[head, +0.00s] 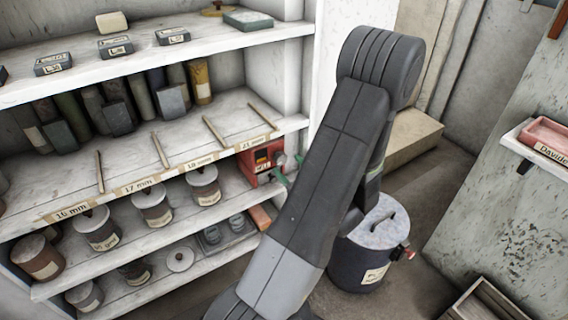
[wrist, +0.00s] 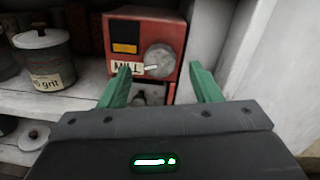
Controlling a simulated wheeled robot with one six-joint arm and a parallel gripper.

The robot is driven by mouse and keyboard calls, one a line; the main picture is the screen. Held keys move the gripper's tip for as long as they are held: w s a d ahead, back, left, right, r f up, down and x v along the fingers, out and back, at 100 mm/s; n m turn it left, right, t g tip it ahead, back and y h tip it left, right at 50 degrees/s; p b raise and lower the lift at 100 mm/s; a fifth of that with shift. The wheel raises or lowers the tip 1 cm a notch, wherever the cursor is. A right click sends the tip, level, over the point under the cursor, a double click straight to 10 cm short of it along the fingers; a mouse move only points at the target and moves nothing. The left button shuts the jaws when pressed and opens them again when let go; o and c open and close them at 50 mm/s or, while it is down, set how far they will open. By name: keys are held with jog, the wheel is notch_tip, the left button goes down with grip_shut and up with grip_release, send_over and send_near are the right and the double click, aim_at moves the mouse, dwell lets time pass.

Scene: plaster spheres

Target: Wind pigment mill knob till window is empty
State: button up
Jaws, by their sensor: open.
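The pigment mill is a red box (wrist: 178,30) with a paper label reading "MILL"; it also shows in the head view (head: 247,166) at the right end of a shelf. Its round grey knob (wrist: 159,61), with a pale pointer, is on the front at the right. The window (wrist: 125,36) at its upper left is dark above and orange-yellow below. My gripper (wrist: 160,80) has green fingers spread apart and empty. The fingers stand in front of the mill, one to each side of the knob. I cannot tell the gap to the knob. In the head view my arm hides part of the scene.
A lidded grit pot (wrist: 43,60) stands left of the mill. A pale wall is close on the right. Several labelled pots fill the shelves. A large dark drum (head: 357,255) stands on the floor behind my arm, and a wooden crate (head: 480,300) lies at lower right.

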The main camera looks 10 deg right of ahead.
aim_at(283, 160)
jog(key=shift+x, duration=1.75)
jog(key=shift+c, duration=0.5)
jog(key=c, duration=0.9)
jog(key=shift+r+m, duration=0.1)
jog(key=shift+m, duration=0.2)
